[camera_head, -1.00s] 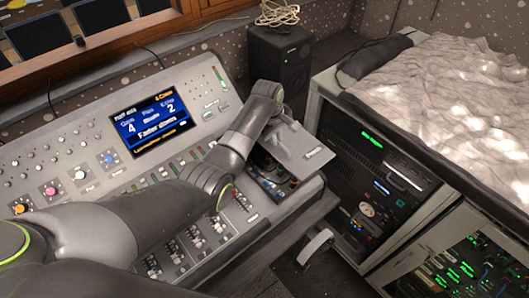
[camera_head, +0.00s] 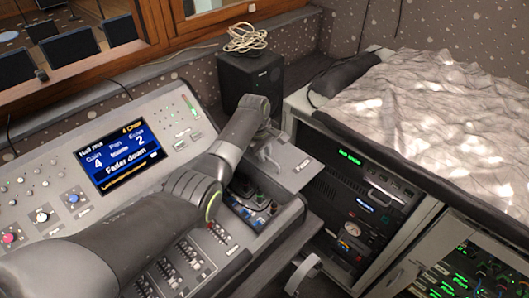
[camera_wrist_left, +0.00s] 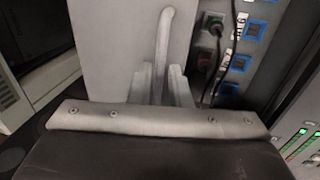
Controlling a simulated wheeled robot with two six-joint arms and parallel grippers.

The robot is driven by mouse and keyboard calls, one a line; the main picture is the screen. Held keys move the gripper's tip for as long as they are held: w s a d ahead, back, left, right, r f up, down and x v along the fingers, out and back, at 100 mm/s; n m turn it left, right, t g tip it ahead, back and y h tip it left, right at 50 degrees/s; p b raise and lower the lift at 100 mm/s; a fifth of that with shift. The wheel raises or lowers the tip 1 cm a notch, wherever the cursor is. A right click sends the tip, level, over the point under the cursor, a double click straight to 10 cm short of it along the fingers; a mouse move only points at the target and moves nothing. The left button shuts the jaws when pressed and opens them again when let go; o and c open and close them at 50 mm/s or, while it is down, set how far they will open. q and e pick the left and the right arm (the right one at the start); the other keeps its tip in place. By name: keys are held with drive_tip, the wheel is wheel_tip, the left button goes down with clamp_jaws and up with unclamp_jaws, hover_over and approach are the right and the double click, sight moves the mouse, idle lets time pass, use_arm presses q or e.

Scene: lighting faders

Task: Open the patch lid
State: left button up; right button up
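The patch lid (camera_head: 292,170) is a grey plate at the right end of the lighting console. It stands raised and tilted, with the patch bay (camera_head: 252,205) and its coloured plugs showing below. My left gripper (camera_head: 270,152) is at the lid, partly hidden by my wrist in the head view. In the left wrist view, the two fingers of my left gripper (camera_wrist_left: 162,88) stand close on both sides of the lid's bar handle (camera_wrist_left: 165,40) and appear closed on it. Blue-framed sockets (camera_wrist_left: 254,30) and dark cables show beside the lid (camera_wrist_left: 110,45).
The console (camera_head: 25,190) has a lit screen (camera_head: 125,160) reading "Fader down". A black speaker (camera_head: 250,78) with a coiled cable on top stands behind. An equipment rack (camera_head: 345,205) stands close to the right of the lid, under a grey cloth (camera_head: 440,95).

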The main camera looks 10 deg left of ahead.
use_arm(q)
drive_tip(key=shift+o, duration=1.3)
drive_tip(key=shift+a+r, duration=0.1)
drive_tip(key=shift+r, duration=0.55)
wheel_tip(320, 180, up, 16)
drive_tip(key=s+a+b, duration=0.1)
drive_tip(key=s+a, duration=0.1)
drive_tip(key=shift+s+f, duration=0.15)
drive_tip(key=shift+s, duration=0.15)
